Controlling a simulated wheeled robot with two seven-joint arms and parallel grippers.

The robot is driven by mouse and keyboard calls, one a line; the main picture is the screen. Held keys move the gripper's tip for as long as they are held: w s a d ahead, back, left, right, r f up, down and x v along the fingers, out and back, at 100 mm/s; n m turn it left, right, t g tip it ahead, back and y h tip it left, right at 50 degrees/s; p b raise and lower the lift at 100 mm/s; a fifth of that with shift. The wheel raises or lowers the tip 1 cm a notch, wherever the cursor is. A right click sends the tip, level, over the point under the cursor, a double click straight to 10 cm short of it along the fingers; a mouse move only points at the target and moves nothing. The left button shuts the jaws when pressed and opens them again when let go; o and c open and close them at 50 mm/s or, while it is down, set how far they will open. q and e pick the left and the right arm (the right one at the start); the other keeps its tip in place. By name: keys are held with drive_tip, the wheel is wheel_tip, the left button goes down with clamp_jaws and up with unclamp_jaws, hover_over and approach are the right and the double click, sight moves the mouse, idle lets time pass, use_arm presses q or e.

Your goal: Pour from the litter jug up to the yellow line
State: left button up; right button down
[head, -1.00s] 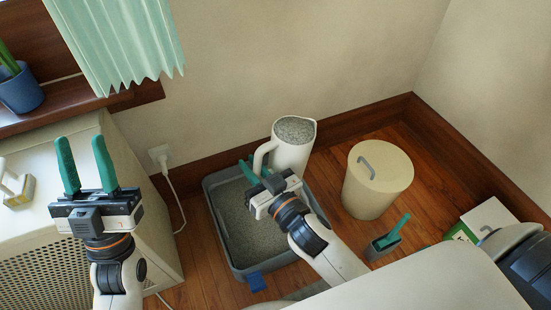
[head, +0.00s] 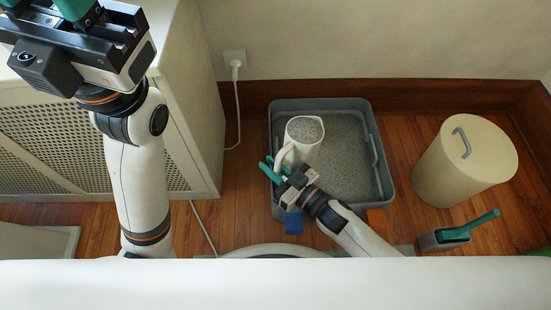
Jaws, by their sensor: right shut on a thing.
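The white litter jug (head: 303,142) is full of grey granules almost to its rim and looks roughly upright. It is over the left part of the grey litter tray (head: 384,172); I cannot tell whether its base touches the litter. My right gripper (head: 271,172) is shut on the jug's handle, on its left side. Grey litter (head: 348,165) covers the tray floor. No yellow line can be made out in the tray. My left gripper (head: 42,6) is open and empty at the top left, its teal fingertips cut off by the picture's edge.
A cream lidded bin (head: 450,175) stands right of the tray, with a grey holder (head: 440,240) and teal-handled scoop (head: 473,226) in front. A perforated cream cabinet (head: 185,110) is at left. A cord runs from the wall socket (head: 235,60). Blue (head: 293,222) and orange (head: 377,218) tabs mark the tray's front.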

drive_tip(key=shift+r+p, duration=0.35)
drive_tip(key=shift+p, duration=0.05)
